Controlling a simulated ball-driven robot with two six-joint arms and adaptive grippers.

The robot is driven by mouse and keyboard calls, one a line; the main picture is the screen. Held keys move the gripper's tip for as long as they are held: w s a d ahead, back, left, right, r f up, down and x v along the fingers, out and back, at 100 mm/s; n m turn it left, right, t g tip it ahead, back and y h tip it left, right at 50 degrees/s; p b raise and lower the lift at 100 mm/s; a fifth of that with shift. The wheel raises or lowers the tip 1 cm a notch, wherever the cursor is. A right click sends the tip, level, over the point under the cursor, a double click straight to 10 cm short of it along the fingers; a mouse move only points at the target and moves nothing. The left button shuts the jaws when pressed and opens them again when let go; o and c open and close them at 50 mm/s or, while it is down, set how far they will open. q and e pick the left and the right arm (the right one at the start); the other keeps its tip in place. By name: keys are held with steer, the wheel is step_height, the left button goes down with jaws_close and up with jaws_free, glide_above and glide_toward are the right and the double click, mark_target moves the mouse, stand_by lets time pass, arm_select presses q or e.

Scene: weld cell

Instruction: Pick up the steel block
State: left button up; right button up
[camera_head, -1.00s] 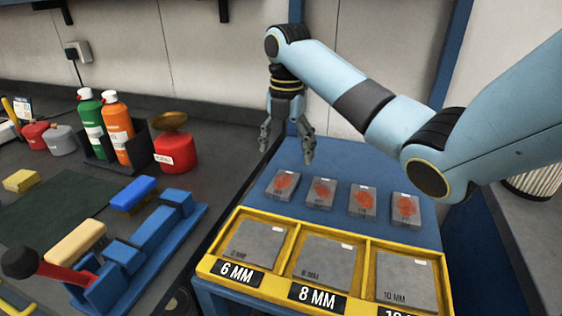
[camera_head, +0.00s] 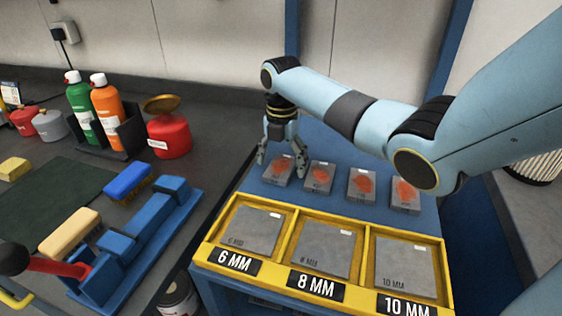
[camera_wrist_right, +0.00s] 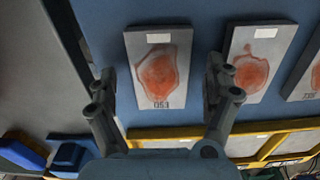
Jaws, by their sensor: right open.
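Several grey steel blocks with orange-red marks lie in a row on the blue table top: the leftmost block (camera_head: 276,174), a second block (camera_head: 320,178), a third block (camera_head: 362,186) and one further right (camera_head: 404,195). My right gripper (camera_head: 282,163) is open and empty, fingers pointing down over the leftmost block. In the right wrist view this block (camera_wrist_right: 160,66) lies between the two spread fingers, marked with characters like "053", and a gap shows to each finger. The neighbouring block (camera_wrist_right: 258,62) is partly behind the right finger. My left gripper is not in view.
A yellow tray (camera_head: 228,265) with plates labelled 6 MM, 8 MM and 10 MM stands in front of the blocks. Left, the dark bench holds a red can (camera_head: 170,138), spray bottles (camera_head: 109,112), brushes and a blue fixture (camera_head: 150,222).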

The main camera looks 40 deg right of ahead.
mark_target(281, 165)
steer(key=shift+f, duration=0.1)
steer(key=shift+c, duration=0.3)
jaws_close()
stand_by(0.4)
steer(key=shift+w+r, duration=0.1)
steer(key=shift+r, duration=0.45)
step_height(281, 165, up, 3)
steer(key=shift+r, duration=0.15)
steer(key=s+d+r, duration=0.3)
steer(key=s+r, duration=0.3)
steer(key=s, duration=0.5)
steer(key=shift+s+d+r, duration=0.15)
steer(key=shift+d+r, duration=0.05)
steer(key=shift+r, duration=0.2)
